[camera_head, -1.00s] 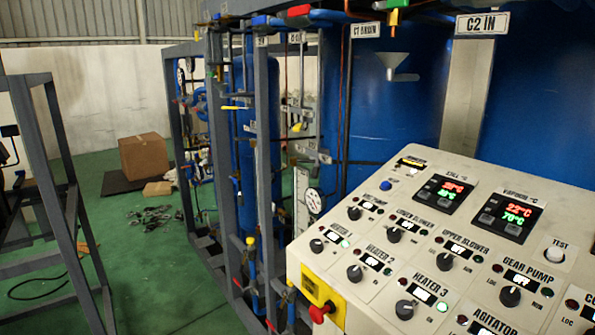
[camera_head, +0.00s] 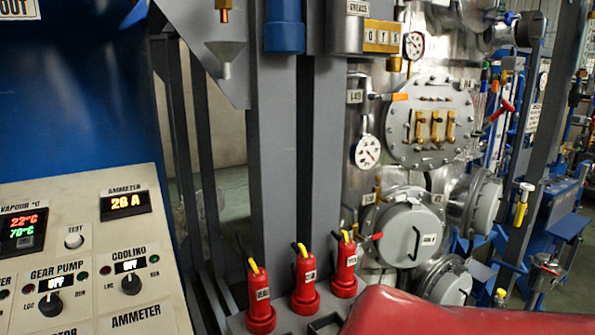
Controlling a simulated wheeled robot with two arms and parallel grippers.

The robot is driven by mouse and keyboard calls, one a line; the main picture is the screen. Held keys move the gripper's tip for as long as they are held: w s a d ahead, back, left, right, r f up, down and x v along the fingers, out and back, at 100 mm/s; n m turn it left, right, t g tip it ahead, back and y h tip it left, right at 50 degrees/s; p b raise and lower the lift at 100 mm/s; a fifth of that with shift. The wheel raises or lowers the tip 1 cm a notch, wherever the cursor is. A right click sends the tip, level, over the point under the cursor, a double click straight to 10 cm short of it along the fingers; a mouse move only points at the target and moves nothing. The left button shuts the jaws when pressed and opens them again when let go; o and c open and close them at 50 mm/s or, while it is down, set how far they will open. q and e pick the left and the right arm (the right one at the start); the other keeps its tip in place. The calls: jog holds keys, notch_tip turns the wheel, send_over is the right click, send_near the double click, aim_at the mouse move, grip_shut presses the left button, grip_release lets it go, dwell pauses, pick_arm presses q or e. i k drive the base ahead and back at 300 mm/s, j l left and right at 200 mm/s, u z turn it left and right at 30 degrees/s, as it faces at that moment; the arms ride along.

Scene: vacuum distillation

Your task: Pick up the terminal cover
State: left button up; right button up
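No part is clearly marked as the terminal cover, and I cannot tell for sure which one it is. A round grey cover (camera_head: 410,236) with a dark bar handle and a small label sits low on the metal vessel. Above it, a round bolted flange (camera_head: 400,128) carries several brass terminals (camera_head: 435,126), which are exposed. Neither of my grippers is in view.
A control panel (camera_head: 85,255) stands at left. Grey upright posts (camera_head: 283,160) are in the middle, with three red plugs (camera_head: 304,280) at their foot. A red rounded surface (camera_head: 460,315), unidentified, blocks the bottom right. Gauges (camera_head: 368,152) and valves project from the vessel.

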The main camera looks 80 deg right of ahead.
aim_at(412, 233)
jog(key=k+z, duration=0.1)
jog(key=z, duration=2.1)
jog(key=j+z, duration=0.15)
jog(key=z, duration=1.65)
jog(key=u, duration=0.3)
jog(key=i+l+u, duration=0.2)
jog(key=u, duration=0.3)
jog(key=i+l+u, duration=0.15)
jog(key=l+u, duration=0.35)
